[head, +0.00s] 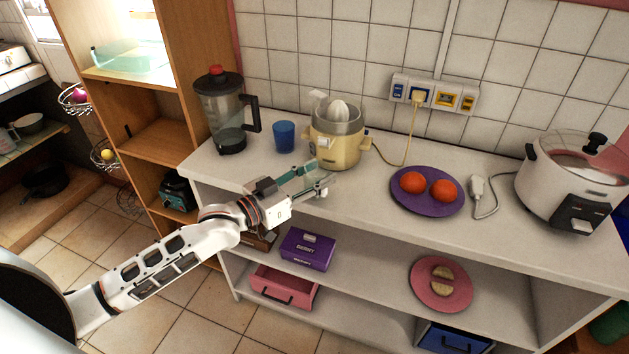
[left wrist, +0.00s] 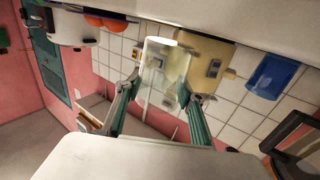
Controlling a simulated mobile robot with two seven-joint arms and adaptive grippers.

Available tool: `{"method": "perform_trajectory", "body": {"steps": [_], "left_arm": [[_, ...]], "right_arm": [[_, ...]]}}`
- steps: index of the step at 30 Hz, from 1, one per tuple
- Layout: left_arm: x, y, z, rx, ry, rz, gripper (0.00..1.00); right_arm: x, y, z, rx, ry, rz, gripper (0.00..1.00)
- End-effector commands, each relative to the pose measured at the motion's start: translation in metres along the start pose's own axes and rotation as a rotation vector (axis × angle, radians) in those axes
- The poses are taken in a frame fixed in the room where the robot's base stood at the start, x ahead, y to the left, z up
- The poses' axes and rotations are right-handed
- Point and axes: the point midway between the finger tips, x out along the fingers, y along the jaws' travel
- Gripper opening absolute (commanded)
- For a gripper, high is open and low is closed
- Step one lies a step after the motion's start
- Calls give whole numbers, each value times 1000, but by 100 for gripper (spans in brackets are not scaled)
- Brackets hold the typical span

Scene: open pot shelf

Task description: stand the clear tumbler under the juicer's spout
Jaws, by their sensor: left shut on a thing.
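The clear tumbler (left wrist: 158,72) is between the fingers of my left gripper (left wrist: 158,92) in the left wrist view, which sees the counter upside down. The gripper is shut on its sides. In the head view my left gripper (head: 318,179) is at the counter's front edge, just in front of the cream juicer (head: 335,152), and the tumbler is hard to make out there. The juicer's body (left wrist: 205,52) shows behind and beside the tumbler in the wrist view. I cannot clearly make out the spout, or whether the tumbler touches the counter. My right gripper is not in view.
A blue cup (head: 284,136) and a blender (head: 226,115) stand left of the juicer on the white counter (head: 365,200). A purple plate (head: 427,207) with two orange fruits and a rice cooker (head: 572,185) are to the right. A cord hangs behind the juicer.

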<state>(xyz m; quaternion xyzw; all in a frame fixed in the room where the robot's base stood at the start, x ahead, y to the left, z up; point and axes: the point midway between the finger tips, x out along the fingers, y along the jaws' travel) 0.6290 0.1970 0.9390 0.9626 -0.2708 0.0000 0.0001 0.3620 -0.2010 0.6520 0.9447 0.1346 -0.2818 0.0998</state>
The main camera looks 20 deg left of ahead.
Motion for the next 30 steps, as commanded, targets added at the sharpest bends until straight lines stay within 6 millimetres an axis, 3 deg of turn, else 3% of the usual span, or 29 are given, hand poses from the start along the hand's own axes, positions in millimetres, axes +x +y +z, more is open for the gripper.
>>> {"method": "perform_trajectory", "body": {"steps": [18, 25, 30], "left_arm": [[36, -22, 9, -1, -1, 0, 14], [49, -30, 10, -1, -2, 0, 14], [48, -30, 14, -1, -1, 0, 14]], "right_arm": [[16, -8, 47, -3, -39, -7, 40], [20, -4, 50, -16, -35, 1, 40], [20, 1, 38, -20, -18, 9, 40]]}}
